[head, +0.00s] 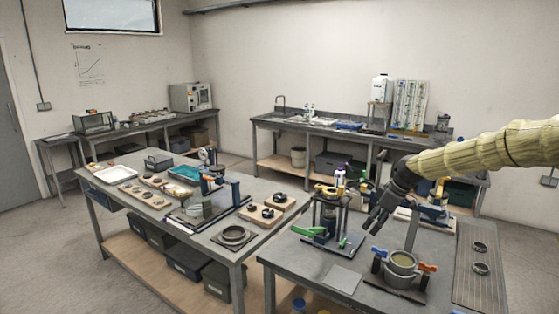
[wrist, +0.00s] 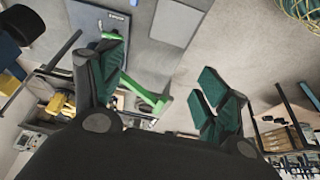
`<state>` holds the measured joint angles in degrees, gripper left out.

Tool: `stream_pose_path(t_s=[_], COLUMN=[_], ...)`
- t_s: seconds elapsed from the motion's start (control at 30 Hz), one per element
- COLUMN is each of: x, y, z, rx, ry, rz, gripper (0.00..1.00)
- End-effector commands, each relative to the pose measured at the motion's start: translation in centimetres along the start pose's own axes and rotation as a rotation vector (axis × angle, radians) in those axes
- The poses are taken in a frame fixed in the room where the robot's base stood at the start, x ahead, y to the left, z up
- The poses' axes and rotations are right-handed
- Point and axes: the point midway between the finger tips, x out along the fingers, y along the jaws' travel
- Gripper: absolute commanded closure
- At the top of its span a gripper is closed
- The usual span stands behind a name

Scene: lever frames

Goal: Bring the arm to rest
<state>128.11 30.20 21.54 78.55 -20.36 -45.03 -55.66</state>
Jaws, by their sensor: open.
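My arm (head: 480,152) reaches in from the right edge of the head view, in a yellowish sleeve. My gripper (head: 374,224) hangs at its end above the near right table, pointing down and left. In the wrist view my gripper (wrist: 165,88) has its green-padded fingers spread wide apart, with nothing between them. In the head view it is between a lever frame with a green handle (head: 306,232) and a pot-like fixture (head: 402,262). The green handle also shows in the wrist view (wrist: 146,94), near the left finger. I cannot tell the exact gap to it.
The near table has a flat grey plate (head: 341,279) and a ribbed panel with two rings (head: 480,268). An orange handle (head: 428,267) sits on the pot fixture. A second table (head: 165,215) at left holds trays and devices. Benches line the back wall.

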Motion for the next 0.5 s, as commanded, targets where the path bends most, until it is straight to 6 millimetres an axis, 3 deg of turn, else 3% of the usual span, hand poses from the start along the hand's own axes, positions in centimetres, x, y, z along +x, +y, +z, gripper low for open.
stream_pose_path(t_s=[0.27,0.5], x=[5.0,9.9], y=[-2.9,-6.5], z=[0.3,1.8], rx=[0.043,0.109], ry=[-0.012,-0.025], rz=[-0.017,-0.028], gripper=[0.25,0.25])
